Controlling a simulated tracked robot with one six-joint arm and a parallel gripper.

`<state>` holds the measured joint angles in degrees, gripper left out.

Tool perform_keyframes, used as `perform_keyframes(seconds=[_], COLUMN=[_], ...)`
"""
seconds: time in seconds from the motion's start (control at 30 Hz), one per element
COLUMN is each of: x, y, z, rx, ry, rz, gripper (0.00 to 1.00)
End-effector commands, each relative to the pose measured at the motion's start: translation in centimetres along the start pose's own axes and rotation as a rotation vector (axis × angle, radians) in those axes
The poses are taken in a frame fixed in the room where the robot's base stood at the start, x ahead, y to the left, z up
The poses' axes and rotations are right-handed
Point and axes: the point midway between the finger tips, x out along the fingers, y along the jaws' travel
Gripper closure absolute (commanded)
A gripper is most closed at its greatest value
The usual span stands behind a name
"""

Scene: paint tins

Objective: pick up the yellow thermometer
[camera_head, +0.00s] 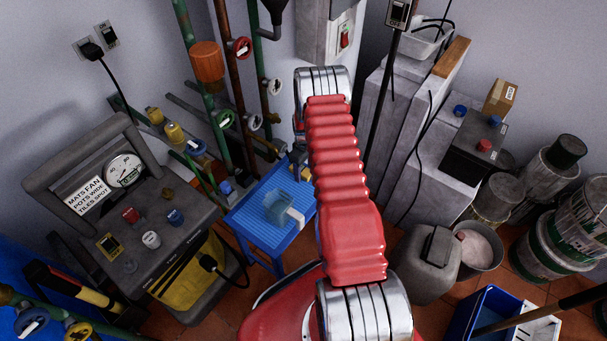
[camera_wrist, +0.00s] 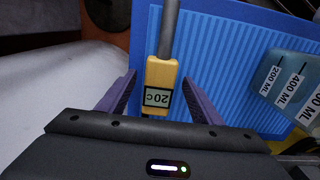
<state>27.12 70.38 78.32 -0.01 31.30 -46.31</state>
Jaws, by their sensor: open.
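The yellow thermometer (camera_wrist: 160,78) shows in the wrist view with its "20c" display facing up and its grey probe running toward the top edge. It lies over a ribbed blue surface (camera_wrist: 225,65). My gripper (camera_wrist: 159,82) is open, with one purple finger on each side of the thermometer's yellow body and a gap visible on both sides. The lower end of the thermometer is close to the gripper's body. I cannot tell the height between the fingers and the thermometer.
A clear blue measuring jug (camera_wrist: 288,85) stands right of the thermometer; it also shows in the head view (camera_head: 280,207) on a blue stool (camera_head: 262,235). Pipes with valves (camera_head: 240,110) rise behind. A grey machine (camera_head: 140,235) stands left, a grey canister (camera_head: 425,265) right.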

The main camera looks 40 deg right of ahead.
Motion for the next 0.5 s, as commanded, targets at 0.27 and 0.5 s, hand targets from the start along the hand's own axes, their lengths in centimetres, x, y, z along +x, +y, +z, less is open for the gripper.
perform_keyframes(seconds=[0.27,0.5], x=[-0.02,-0.03], y=[-0.01,-0.01], z=[-0.01,-0.01], rx=[0.0,0.0], ry=[0.0,0.0], rz=[0.0,0.0], gripper=[0.41,0.55])
